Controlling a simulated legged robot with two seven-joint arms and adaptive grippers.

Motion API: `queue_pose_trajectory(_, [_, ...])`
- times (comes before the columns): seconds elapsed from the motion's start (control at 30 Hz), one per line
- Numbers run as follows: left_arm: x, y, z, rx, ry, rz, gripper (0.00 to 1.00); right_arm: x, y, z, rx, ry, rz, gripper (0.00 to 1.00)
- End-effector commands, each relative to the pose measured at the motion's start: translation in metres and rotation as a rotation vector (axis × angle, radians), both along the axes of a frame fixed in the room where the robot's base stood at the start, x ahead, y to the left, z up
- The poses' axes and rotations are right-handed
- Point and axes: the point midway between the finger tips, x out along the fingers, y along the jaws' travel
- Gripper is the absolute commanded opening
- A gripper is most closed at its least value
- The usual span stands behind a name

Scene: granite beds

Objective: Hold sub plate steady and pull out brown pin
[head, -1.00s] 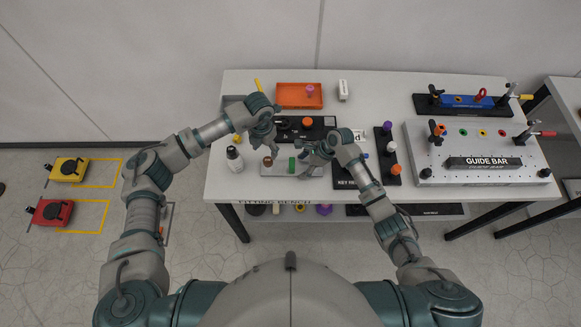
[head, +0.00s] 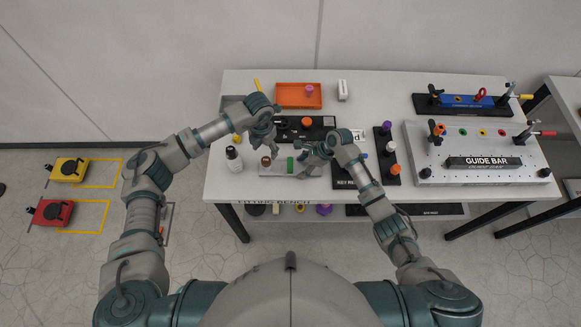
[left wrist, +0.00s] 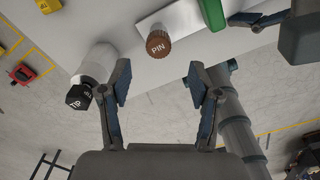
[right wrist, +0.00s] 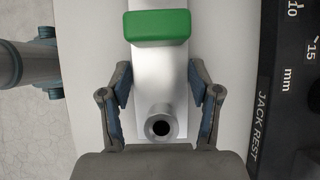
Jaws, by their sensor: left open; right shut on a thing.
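The sub plate (right wrist: 158,85) is a narrow light-grey plate lying on the bench; it also shows in the head view (head: 281,171). The brown pin (left wrist: 158,44), marked PIN on its ribbed cap, stands upright at its left end, and a green block (right wrist: 158,26) sits farther right. My right gripper (right wrist: 159,76) is shut on the sub plate, one finger against each long side, near a round metal boss with a dark hole (right wrist: 159,127). My left gripper (left wrist: 158,70) is open and empty, with the brown pin ahead of its fingertips and apart from them.
A white bottle with a black cap (head: 234,158) stands left of the plate, close to my left gripper. A black board with an orange knob (head: 307,122) and an orange tray (head: 299,96) lie behind. The black jack rest (right wrist: 285,90) is close on the right.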

Motion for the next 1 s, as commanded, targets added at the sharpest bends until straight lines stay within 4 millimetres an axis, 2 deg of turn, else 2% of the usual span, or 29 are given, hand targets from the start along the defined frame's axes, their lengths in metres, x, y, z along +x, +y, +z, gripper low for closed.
queue_pose_trajectory(0.17, [0.000, 0.000, 0.000, 0.000, 0.000, 0.000, 0.62, 0.000, 0.000, 0.000, 0.000, 0.000, 0.000, 0.20])
queue_pose_trajectory(0.2, [0.000, 0.000, 0.000, 0.000, 0.000, 0.000, 0.58, 0.000, 0.000, 0.000, 0.000, 0.000, 0.000, 0.20])
queue_pose_trajectory(0.67, [-0.001, 0.003, 0.000, 0.000, 0.000, 0.000, 0.58, 0.000, 0.000, 0.000, 0.000, 0.000, 0.000, 0.20])
queue_pose_trajectory(1.0, [-0.001, 0.002, -0.017, 0.000, 0.000, 0.000, 0.58, 0.000, 0.000, 0.000, 0.000, -0.001, -0.001, 0.20])
